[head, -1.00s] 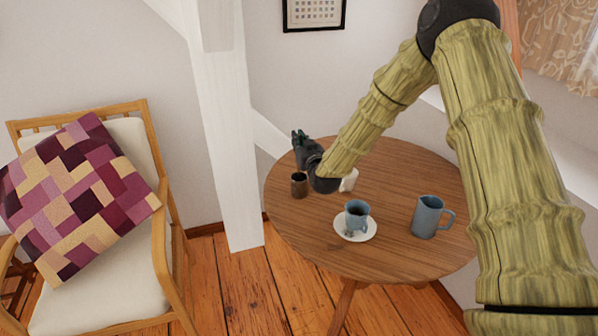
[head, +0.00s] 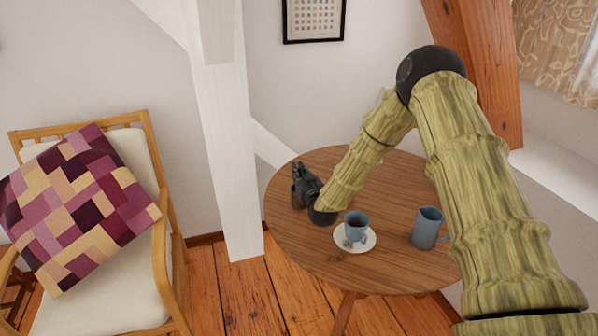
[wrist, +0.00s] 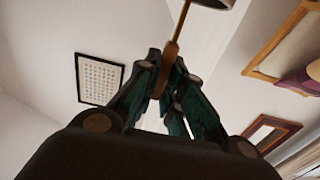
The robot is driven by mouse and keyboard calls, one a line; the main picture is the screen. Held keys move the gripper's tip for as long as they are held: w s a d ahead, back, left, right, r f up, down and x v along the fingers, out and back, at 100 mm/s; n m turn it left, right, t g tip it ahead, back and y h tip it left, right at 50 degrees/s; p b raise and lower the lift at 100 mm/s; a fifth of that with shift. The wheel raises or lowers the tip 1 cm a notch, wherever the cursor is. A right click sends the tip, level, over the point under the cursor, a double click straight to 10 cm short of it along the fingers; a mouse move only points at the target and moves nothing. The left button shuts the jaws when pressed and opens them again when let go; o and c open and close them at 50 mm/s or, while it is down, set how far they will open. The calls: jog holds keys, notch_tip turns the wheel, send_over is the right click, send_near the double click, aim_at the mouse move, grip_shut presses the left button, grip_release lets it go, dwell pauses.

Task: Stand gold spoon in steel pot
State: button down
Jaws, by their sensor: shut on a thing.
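My gripper (head: 297,170) is above the left back part of the round table, shut on the gold spoon (wrist: 173,52). In the wrist view, the fingers close around one end of the spoon's thin shaft, which runs to the top edge. The steel pot (head: 296,198) stands on the table right beside and below my gripper, partly hidden by it. Its brownish rim also shows at the top of the wrist view (wrist: 216,5), close to the spoon. The spoon's far end is out of that view, so I cannot tell whether it is inside the pot.
A blue cup (head: 357,224) stands on a white saucer (head: 341,244) in front of my wrist. A blue jug (head: 427,228) stands to the right. A white post (head: 228,130) rises left of the table (head: 320,262). A cushioned chair (head: 95,295) stands farther left.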

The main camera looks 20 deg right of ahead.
jog(key=shift+f, duration=0.15)
jog(key=c, duration=1.5)
grip_release()
jog(key=shift+c, duration=0.2)
jog(key=shift+r, duration=0.2)
jog(key=s+b, duration=0.2)
jog(key=s, duration=1)
jog(key=shift+d, duration=0.15)
